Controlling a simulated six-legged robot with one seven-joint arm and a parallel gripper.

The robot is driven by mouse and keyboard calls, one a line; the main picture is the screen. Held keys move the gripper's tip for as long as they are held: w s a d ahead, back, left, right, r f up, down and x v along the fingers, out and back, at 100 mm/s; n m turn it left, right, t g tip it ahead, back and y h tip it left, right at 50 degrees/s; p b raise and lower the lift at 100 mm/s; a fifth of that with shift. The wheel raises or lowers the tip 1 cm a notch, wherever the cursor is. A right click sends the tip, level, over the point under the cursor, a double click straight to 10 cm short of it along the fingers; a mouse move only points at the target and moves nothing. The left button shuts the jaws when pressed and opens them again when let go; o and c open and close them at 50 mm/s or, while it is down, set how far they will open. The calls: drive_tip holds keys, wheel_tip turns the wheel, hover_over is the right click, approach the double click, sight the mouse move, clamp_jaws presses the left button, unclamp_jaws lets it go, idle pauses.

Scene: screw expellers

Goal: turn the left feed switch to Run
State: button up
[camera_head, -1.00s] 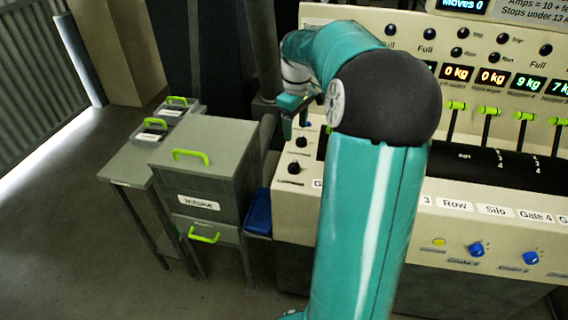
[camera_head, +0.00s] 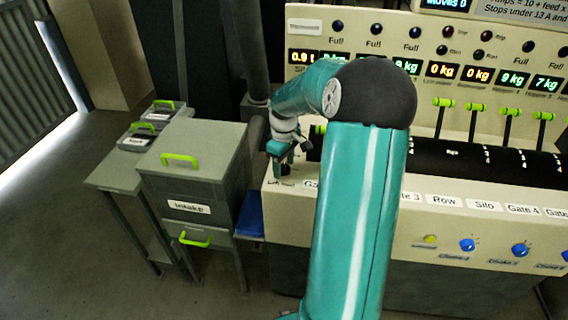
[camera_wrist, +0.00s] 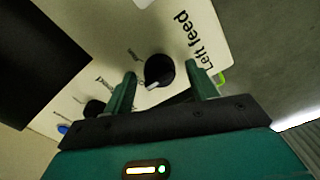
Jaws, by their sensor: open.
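The left feed switch (camera_wrist: 158,71) is a round black knob with a pale pointer, on the cream panel beside the printed words "Left feed" (camera_wrist: 193,42) in the wrist view. My gripper (camera_wrist: 162,84) is open, with one green finger on each side of the knob; I cannot tell whether they touch it. The knob's pointer aims toward the lower left of the wrist view; the small position labels are too blurred to read. In the head view my gripper (camera_head: 283,165) is low over the console's left end and hides the switch.
A second black knob (camera_wrist: 94,107) and a blue knob (camera_wrist: 63,129) lie farther along the panel. In the head view, a grey Intake cabinet (camera_head: 190,190) stands left of the console. Green-topped levers (camera_head: 476,107) and lit displays (camera_head: 442,70) are to the right.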

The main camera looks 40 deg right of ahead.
drive_tip(key=shift+c, duration=0.3)
drive_tip(key=c, duration=0.9)
drive_tip(key=shift+m, duration=0.4)
drive_tip(key=m, duration=0.5)
drive_tip(key=shift+m, duration=0.3)
drive_tip(key=m, duration=0.5)
drive_tip(key=shift+m, duration=0.4)
drive_tip(key=o, duration=1)
drive_tip(key=shift+c, duration=0.2)
